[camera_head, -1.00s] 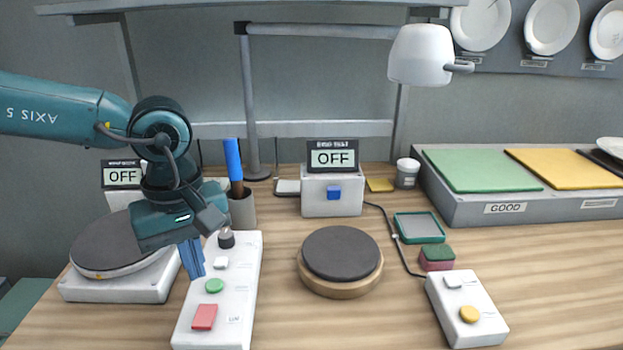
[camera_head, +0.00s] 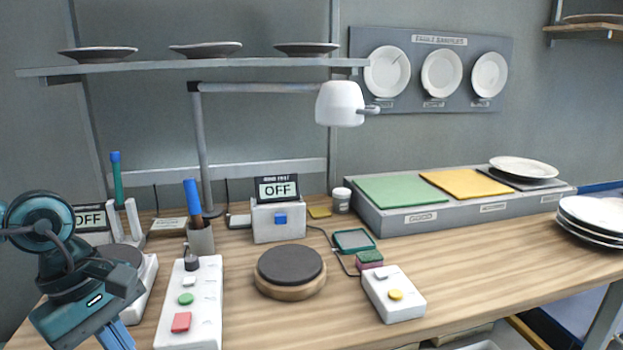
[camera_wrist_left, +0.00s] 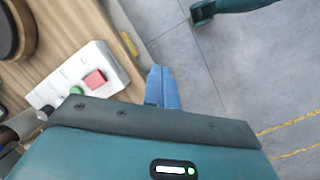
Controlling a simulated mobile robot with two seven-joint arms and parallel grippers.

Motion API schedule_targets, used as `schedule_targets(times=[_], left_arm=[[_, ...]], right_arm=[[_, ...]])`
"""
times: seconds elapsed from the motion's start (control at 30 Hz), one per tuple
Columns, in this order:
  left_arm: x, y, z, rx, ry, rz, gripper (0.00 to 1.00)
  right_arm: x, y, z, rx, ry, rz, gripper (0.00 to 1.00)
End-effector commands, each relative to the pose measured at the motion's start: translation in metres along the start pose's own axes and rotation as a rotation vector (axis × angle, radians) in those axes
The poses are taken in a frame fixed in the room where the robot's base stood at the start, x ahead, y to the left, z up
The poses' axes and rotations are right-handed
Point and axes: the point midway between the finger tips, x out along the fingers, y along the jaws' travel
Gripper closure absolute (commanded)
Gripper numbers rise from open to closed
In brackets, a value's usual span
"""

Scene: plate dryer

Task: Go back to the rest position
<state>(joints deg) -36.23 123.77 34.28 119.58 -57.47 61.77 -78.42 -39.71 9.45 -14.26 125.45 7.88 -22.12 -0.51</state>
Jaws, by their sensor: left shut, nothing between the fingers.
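My left gripper (camera_head: 122,338) hangs at the lower left in the head view, in front of the table's left front part, its blue fingers pointing down and cut by the frame's bottom edge. In the left wrist view its two blue fingers (camera_wrist_left: 162,78) are together and empty, past the table edge over the grey floor. They are close beside the white control box (camera_wrist_left: 85,80) with the red and green buttons, apparently not touching it. The same box shows in the head view (camera_head: 205,330). My right gripper is in neither current view.
A round dark pad (camera_head: 290,266) stands mid-table. A yellow-button box (camera_head: 408,306) is right of it. A grey tray block (camera_head: 400,222) with green and yellow mats is behind. A lamp (camera_head: 341,104) overhangs the table. Plates (camera_head: 598,214) are stacked at right. Bare wood lies between.

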Motion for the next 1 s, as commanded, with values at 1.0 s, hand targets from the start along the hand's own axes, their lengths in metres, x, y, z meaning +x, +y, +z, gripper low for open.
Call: schedule_targets(times=[1.0], left_arm=[[0.162,-0.058,-0.04,1.988,1.456,0.069,1.0]], right_arm=[[-0.021,0.007,-0.019,-0.085,-0.098,0.055,1.0]])
